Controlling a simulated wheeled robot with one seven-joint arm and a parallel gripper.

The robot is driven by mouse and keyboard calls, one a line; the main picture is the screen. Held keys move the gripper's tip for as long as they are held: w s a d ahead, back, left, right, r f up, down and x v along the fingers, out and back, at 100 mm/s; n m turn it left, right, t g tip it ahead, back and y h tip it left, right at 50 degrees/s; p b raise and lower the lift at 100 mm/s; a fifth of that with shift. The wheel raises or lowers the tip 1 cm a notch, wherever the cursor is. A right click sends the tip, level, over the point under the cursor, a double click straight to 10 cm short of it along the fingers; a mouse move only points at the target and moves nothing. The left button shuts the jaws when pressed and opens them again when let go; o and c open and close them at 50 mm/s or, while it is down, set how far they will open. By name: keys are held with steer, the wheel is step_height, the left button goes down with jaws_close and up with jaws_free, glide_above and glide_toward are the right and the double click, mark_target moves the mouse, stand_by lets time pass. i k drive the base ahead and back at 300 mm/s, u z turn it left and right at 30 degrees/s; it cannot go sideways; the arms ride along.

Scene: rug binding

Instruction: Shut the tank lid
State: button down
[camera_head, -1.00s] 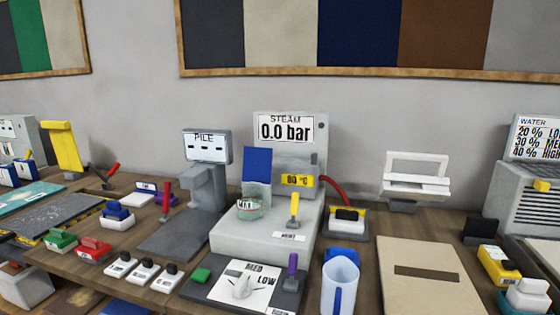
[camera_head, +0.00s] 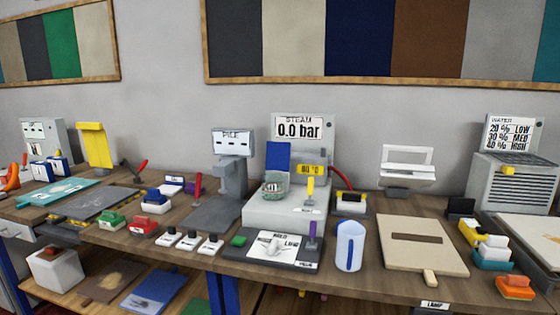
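The steam unit (camera_head: 262,211) stands on the bench at the middle of the head view, with a gauge panel (camera_head: 298,127) reading 0.0 bar behind it. On its left part sits a small clear greenish tank (camera_head: 272,189) with a marking on its front. A flat blue lid (camera_head: 278,156) stands upright at the back of the tank, so the tank looks open. My gripper is not in view.
In front of the unit is a dark control plate (camera_head: 245,258) with a dial and purple lever. A blue-white jug (camera_head: 350,246) stands to its right, near a beige board (camera_head: 424,258). The grey PILE device (camera_head: 232,170) stands to the left. Small blocks crowd the bench front.

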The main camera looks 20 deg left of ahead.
mark_target(278, 158)
steer(key=k, duration=0.55)
steer(key=u, duration=0.9)
steer(key=i, duration=0.45)
steer(key=u, duration=0.05)
